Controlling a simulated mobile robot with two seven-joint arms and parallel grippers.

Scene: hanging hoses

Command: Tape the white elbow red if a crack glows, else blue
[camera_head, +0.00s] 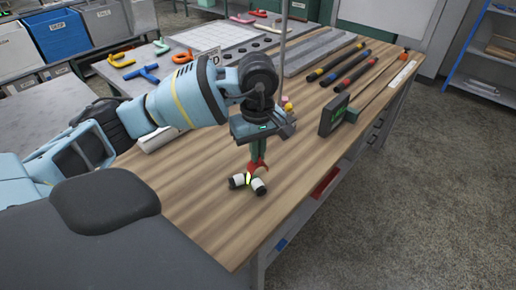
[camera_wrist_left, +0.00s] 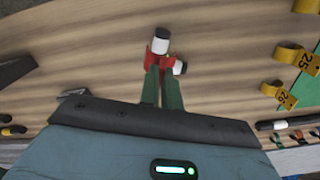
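The white elbow (camera_head: 259,186) is on the wooden table at its near part, with white ends and dark parts. A yellow-green glow shows on it between the two ends. My left gripper (camera_head: 257,160) points down over it, its green fingers close together on a red forked piece (camera_head: 257,169). The red piece is at the elbow's bend; I cannot tell whether it is fastened there. In the left wrist view the red piece (camera_wrist_left: 154,58) sits at the fingertips, touching or beside the elbow's white ends (camera_wrist_left: 161,42). My right gripper is not in view.
A dark device (camera_head: 333,115) with a screen stands right of my left gripper. Several dark rods with coloured bands (camera_head: 336,64) lie farther back. A blue clamp-like piece (camera_head: 142,74) lies on the left. The wooden table (camera_head: 215,225) is clear near the elbow.

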